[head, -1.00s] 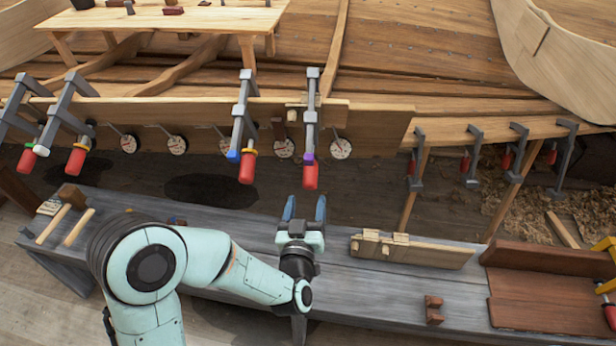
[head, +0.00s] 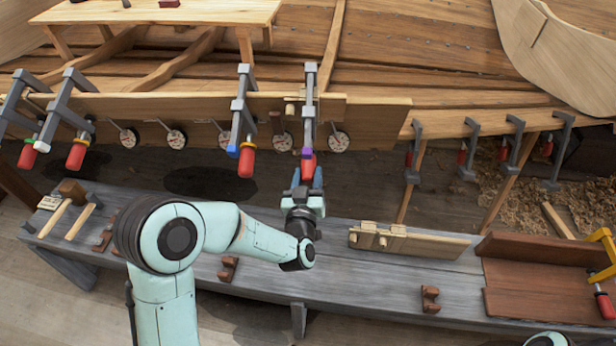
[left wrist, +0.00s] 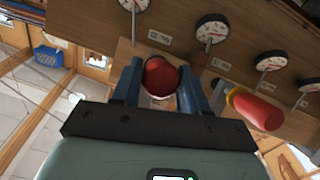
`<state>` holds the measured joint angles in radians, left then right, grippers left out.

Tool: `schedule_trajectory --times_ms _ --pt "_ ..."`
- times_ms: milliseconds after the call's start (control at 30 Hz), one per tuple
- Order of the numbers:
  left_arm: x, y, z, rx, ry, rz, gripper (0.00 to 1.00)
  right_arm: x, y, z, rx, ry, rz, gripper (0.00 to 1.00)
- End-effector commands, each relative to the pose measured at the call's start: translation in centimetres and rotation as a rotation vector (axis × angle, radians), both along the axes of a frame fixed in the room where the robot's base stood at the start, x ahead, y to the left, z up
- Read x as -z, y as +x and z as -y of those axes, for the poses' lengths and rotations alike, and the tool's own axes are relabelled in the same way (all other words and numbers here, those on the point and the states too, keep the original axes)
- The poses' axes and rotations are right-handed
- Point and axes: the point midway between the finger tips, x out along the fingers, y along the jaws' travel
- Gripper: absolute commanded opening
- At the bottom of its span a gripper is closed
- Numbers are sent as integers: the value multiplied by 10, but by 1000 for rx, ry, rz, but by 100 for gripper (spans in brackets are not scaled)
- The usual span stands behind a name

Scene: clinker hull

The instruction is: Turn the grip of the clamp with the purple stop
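The clamp with the purple stop (head: 308,152) hangs on the plank edge in the middle of the head view. Its red grip (head: 308,165) points down below the stop. My left gripper (head: 307,178) is upright just under it, with its blue fingers on either side of the grip's lower part. In the left wrist view, the red grip (left wrist: 161,76) is seen end-on between the two fingers, which look open with little room around it. Whether they touch it is hard to tell. The purple stop is hidden there. My right gripper is out of view.
A clamp with a blue stop and red grip (head: 246,162) hangs to the left; its grip (left wrist: 257,110) is near my right-hand finger in the wrist view. Round dials (head: 338,141) line the plank. A grey bench (head: 350,285) with wooden pieces lies below.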

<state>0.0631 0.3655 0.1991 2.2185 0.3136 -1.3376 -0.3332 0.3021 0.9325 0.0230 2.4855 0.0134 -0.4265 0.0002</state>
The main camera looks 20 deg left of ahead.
Motion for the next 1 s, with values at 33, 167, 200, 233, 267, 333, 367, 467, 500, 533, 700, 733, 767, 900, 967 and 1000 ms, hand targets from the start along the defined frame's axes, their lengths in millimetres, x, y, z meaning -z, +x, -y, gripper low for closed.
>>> schedule_trajectory --times_ms 33,167,200,233,267,333,367,467,500,533,700,733,767,900,967,1000 --pt "0 0 0 0 0 1 13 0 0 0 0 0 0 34" --pt "-1 0 1 -2 9 -2 13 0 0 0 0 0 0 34" --pt "-1 0 1 -5 15 -5 13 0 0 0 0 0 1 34" --pt "-1 0 1 -8 21 -7 13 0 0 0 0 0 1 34" --pt "-1 0 1 -11 27 -10 13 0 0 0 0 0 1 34" --pt "-1 0 1 -20 51 -18 13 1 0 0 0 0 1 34" --pt "-1 0 1 -25 63 -22 13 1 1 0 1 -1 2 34" --pt "-1 0 2 -47 115 -41 13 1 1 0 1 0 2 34" --pt "-1 0 2 -56 139 -52 13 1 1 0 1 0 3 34" --pt "-1 1 2 -65 160 -60 13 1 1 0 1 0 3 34" --pt "-2 1 3 -120 292 -112 13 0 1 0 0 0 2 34" --pt "-2 1 4 -129 317 -121 13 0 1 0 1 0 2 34" --pt "-1 1 3 -140 343 -131 13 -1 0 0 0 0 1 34" --pt "-2 1 4 -188 460 -176 13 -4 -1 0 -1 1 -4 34" --pt "-2 1 4 -209 509 -196 13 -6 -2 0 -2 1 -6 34" --pt "-2 1 4 -223 542 -209 13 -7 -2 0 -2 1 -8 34"
